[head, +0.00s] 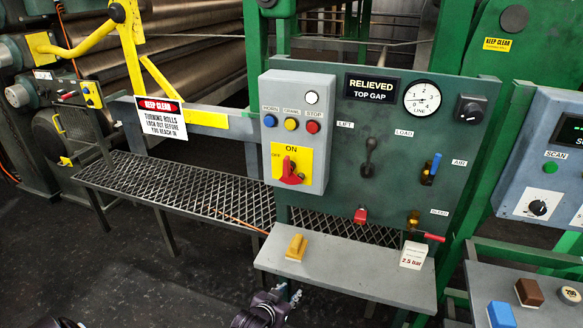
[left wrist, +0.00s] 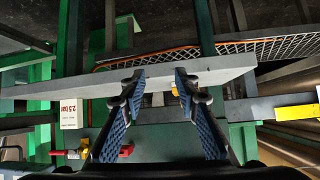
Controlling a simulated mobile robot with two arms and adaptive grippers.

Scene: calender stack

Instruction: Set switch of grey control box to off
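The grey control box (head: 318,150) is mounted at the left of the green panel in the head view. Its red rotary switch (head: 290,172) sits on a yellow plate marked ON at the top and OFF at the left. The red handle stands roughly upright, toward ON. My left gripper (head: 287,291) is low in the head view, at the front edge of the grey shelf, below and apart from the switch. In the left wrist view the left gripper (left wrist: 160,76) has its two blue-padded fingers apart with nothing between them. My right gripper is not in view.
The grey shelf (head: 350,268) juts out below the panel, carrying a yellow block (head: 296,247) and a white 2.5 bar block (head: 413,255). A mesh walkway (head: 190,185) lies left.

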